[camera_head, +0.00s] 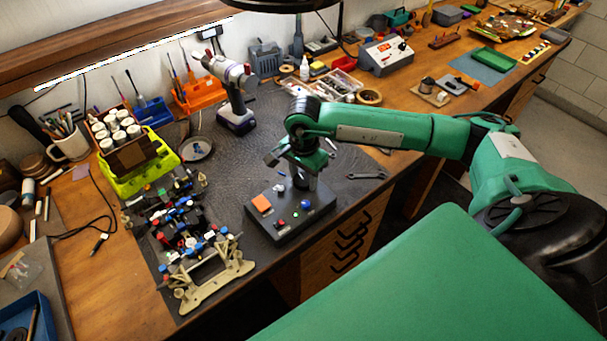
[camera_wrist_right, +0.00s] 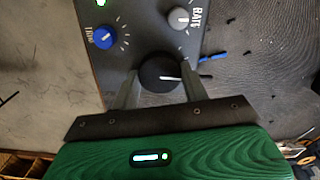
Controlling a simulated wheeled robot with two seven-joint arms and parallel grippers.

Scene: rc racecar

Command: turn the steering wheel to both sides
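A dark control box (camera_head: 283,235) lies near the bench's front edge, with an orange button and small coloured knobs on top. The steering wheel appears to be the large black knob (camera_wrist_right: 160,74) on this box; its white pointer line points right in the right wrist view. My right gripper (camera_wrist_right: 159,88) reaches down over it, with one finger on each side, seemingly touching its edges. In the head view my right gripper (camera_head: 301,180) hides most of the knob. The open RC car chassis (camera_head: 200,262) lies left of the box. My left gripper is not in view.
A blue knob (camera_wrist_right: 104,38) and a grey knob (camera_wrist_right: 179,18) sit close to the black one. A wrench (camera_head: 366,174) lies right of the box. A drill (camera_head: 234,100) stands behind. A yellow-green tray (camera_head: 135,180) is at the left.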

